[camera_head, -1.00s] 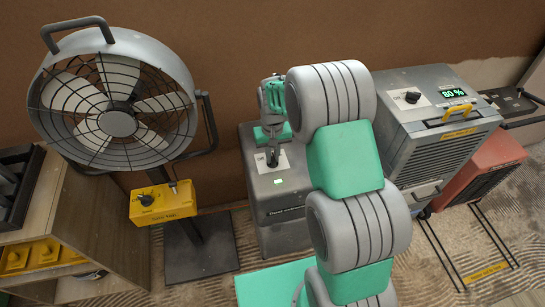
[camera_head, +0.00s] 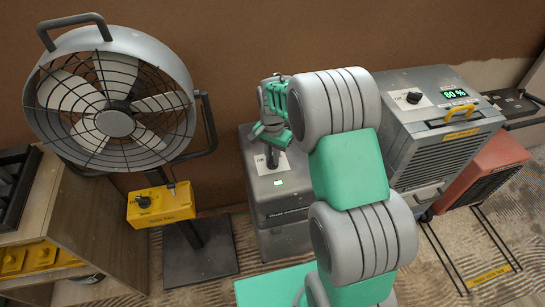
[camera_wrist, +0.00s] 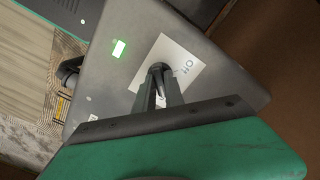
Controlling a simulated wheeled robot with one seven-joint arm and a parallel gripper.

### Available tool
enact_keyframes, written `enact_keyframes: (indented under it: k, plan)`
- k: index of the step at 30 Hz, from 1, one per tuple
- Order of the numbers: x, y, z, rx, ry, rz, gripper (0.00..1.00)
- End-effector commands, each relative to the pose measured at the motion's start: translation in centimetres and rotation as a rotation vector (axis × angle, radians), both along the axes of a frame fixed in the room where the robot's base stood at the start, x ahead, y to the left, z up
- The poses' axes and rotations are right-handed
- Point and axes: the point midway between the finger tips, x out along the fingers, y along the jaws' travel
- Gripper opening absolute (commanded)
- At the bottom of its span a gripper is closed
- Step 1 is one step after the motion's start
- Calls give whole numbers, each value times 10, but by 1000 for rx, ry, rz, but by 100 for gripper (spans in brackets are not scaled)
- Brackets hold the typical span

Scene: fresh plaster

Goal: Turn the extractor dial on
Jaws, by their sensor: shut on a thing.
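The extractor is a grey box (camera_head: 285,212) standing near the wall, with a small lit green light and a white label plate (camera_head: 259,162) on top. Its small dark dial (camera_head: 272,159) sits on that plate. My gripper (camera_head: 272,148) reaches down onto the dial from above. In the wrist view my gripper (camera_wrist: 160,72) has its two fingers shut on the dial over the white plate (camera_wrist: 143,56). The fingers hide most of the dial, so its pointer is not clear. Lettering that looks like "Off" shows beside the fingers.
A large fan (camera_head: 112,110) with a yellow control box (camera_head: 160,205) stands at the left, beside a wooden cabinet (camera_head: 110,225). A grey dehumidifier (camera_head: 445,150) with its own dial and an "80 %" display stands close on the right. A red unit (camera_head: 490,172) is beyond it.

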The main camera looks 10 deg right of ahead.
Motion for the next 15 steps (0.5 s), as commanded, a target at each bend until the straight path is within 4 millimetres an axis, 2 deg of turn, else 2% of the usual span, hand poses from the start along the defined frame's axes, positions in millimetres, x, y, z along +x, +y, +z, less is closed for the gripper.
enact_keyframes:
  k: [15]
  plan:
    - [0,0,0,0,-1,-37,0]
